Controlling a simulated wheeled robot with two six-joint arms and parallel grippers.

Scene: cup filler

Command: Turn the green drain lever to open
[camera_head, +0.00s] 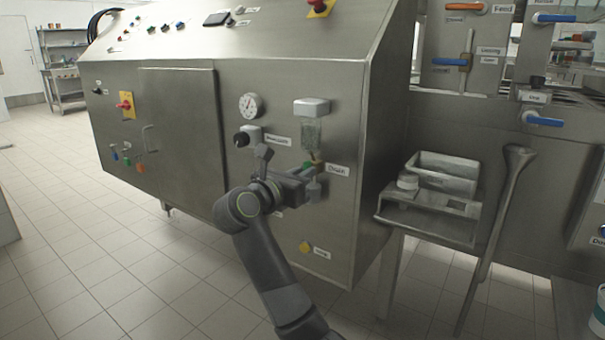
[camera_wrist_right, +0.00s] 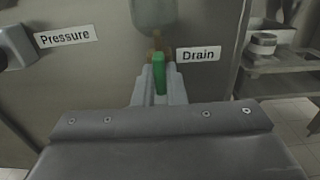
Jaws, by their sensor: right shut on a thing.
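The green drain lever (camera_wrist_right: 159,75) stands between the fingers of my right gripper (camera_wrist_right: 159,90) in the right wrist view, just left of the "Drain" label (camera_wrist_right: 198,55). The gripper is shut on it. In the head view my right gripper (camera_head: 312,180) is at the front panel of the steel machine, beside the "Drain" label (camera_head: 338,170). There the lever is mostly hidden by the gripper. A brass-coloured fitting shows behind the lever, below a cloudy bowl (camera_head: 311,132). My left gripper is not in view.
A black knob (camera_head: 242,139) labelled "Pressure" and a round gauge (camera_head: 251,106) are on the panel near the gripper. A steel shelf (camera_head: 425,222) with a tray stands to the right, and a long metal paddle (camera_head: 501,210) leans beside it. The tiled floor at left is clear.

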